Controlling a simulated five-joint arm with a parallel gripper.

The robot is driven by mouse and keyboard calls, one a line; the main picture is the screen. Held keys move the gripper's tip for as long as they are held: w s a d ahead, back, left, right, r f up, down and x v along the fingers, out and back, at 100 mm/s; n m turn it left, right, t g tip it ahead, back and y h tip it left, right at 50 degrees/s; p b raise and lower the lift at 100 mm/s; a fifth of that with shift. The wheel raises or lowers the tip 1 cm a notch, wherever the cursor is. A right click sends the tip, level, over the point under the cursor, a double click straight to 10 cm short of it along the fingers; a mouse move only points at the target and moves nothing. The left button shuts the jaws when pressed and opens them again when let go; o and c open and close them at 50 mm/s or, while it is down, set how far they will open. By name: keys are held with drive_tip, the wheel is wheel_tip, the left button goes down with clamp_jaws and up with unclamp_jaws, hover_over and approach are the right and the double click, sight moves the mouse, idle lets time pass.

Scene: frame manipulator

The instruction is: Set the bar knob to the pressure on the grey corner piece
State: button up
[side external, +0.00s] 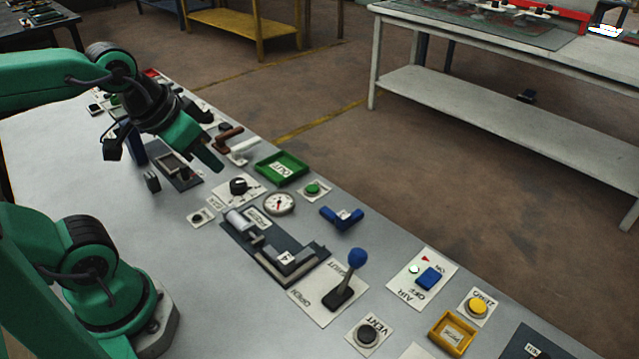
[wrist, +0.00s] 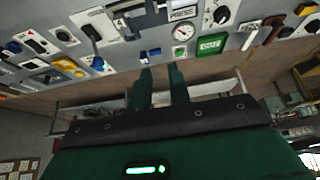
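The bar knob (side external: 238,186) is a black knob on a white card behind the press. It also shows in the wrist view (wrist: 222,15); its scale and setting are too small to read. A grey corner piece (side external: 300,258) lies in the dark press fixture, with a white label reading "4". It shows partly at the top of the wrist view (wrist: 130,23). My gripper (side external: 212,162) hangs above the bench, left of and above the knob, touching nothing that I can see. In the wrist view its two green fingers (wrist: 160,70) stand apart with nothing between them.
A round gauge (side external: 279,203), a green OUT tray (side external: 282,168) and a green button (side external: 312,189) stand near the knob. A blue corner piece (side external: 341,216) and a blue-topped lever (side external: 357,258) stand to the right.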

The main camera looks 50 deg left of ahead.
drive_tip(key=o, duration=0.7)
drive_tip(key=shift+w+a+n, duration=0.2)
drive_tip(key=shift+w+n, duration=0.1)
drive_tip(key=shift+o, duration=0.7)
drive_tip(key=shift+w+a, duration=0.15)
drive_tip(key=shift+w, duration=0.15)
drive_tip(key=n+g, duration=0.6)
drive_tip(key=n, duration=1.1)
hover_over(238, 182)
wheel_tip(238, 182, down, 16)
drive_tip(key=shift+r, duration=0.1)
drive_tip(key=shift+f, duration=0.2)
drive_tip(key=shift+f, duration=3.85)
